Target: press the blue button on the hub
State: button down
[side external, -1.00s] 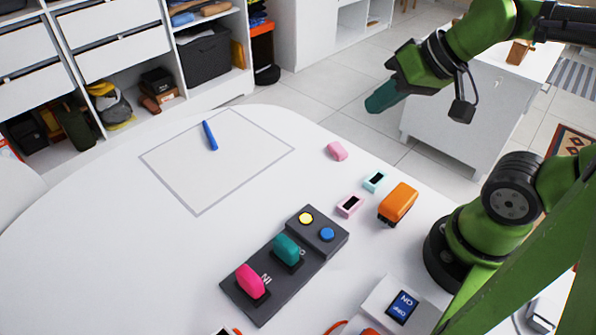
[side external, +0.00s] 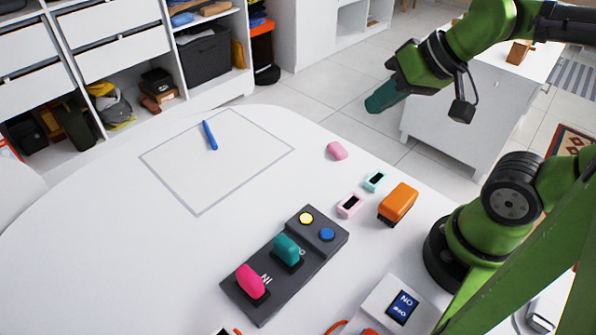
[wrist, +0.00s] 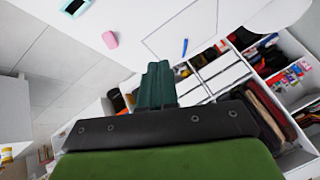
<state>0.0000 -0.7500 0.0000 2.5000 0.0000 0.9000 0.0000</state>
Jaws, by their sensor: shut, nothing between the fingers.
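The dark grey hub (side external: 270,298) lies on the white table in the side external view. The blue button (side external: 327,234) is at its far right end, beside a yellow button (side external: 306,218). My gripper (side external: 372,104) is high above and beyond the hub, past the table's far right edge. Its teal fingers are shut and empty. The wrist view also shows the closed fingers (wrist: 157,72); the hub is not seen there.
The left table area is clear.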

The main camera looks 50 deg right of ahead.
jog(key=m+g+y, duration=0.5)
jog(key=m+g, duration=0.8)
jog(key=m, duration=0.3)
send_over(327, 229)
notch_tip(327, 229, down, 10)
jog(key=shift+f, duration=0.2)
jog(key=shift+f, duration=4.45)
jog(key=shift+f, duration=0.1)
